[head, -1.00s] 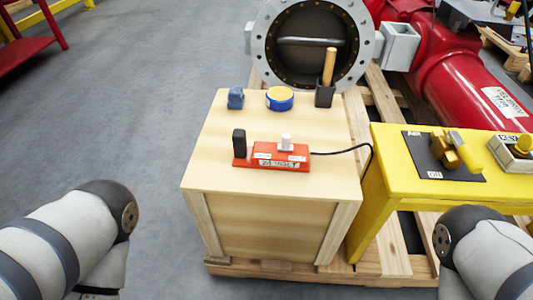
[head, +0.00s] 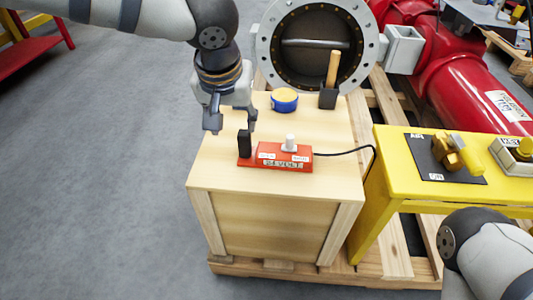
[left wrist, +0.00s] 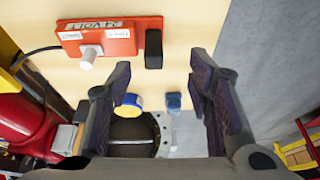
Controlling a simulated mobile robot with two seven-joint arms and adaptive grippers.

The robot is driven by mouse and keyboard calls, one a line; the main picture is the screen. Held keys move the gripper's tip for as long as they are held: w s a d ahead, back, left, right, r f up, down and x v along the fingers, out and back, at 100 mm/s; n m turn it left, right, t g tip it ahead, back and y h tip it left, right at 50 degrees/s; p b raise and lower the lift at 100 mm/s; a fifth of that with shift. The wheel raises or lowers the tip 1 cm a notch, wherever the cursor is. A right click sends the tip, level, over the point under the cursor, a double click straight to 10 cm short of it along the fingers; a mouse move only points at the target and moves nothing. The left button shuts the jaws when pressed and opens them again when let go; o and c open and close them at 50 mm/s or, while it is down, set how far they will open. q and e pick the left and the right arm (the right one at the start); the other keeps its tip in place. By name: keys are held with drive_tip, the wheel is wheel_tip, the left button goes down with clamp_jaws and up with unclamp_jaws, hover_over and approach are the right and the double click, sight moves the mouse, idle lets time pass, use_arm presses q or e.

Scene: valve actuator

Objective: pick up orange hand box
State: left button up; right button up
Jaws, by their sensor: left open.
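The orange hand box (head: 278,158) lies on top of the wooden crate (head: 275,183). It has a black upright block (head: 244,144) at its left end, a white knob (head: 290,142) and a black cable on its right. It also shows in the left wrist view (left wrist: 112,38), at upper left. My left gripper (head: 232,124) is open and empty, above the crate just behind and left of the black block. In the left wrist view its fingers (left wrist: 160,78) are spread apart, with the black block beyond them. My right gripper is out of view; only part of that arm shows.
A blue and yellow round tape (head: 284,100) and a black holder with a wooden handle (head: 329,95) stand at the crate's back. A small blue object (left wrist: 173,102) is near the tape. A yellow table (head: 400,178) stands close on the right.

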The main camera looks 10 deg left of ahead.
sight(244, 133)
use_arm(q)
drive_tip(key=x, duration=0.3)
drive_tip(key=w+x, duration=0.1)
drive_tip(key=x, duration=0.2)
drive_tip(key=w+d+x, duration=0.1)
drive_tip(key=x, duration=0.2)
drive_tip(key=shift+w, duration=0.15)
drive_tip(key=shift+r, duration=0.1)
clamp_jaws()
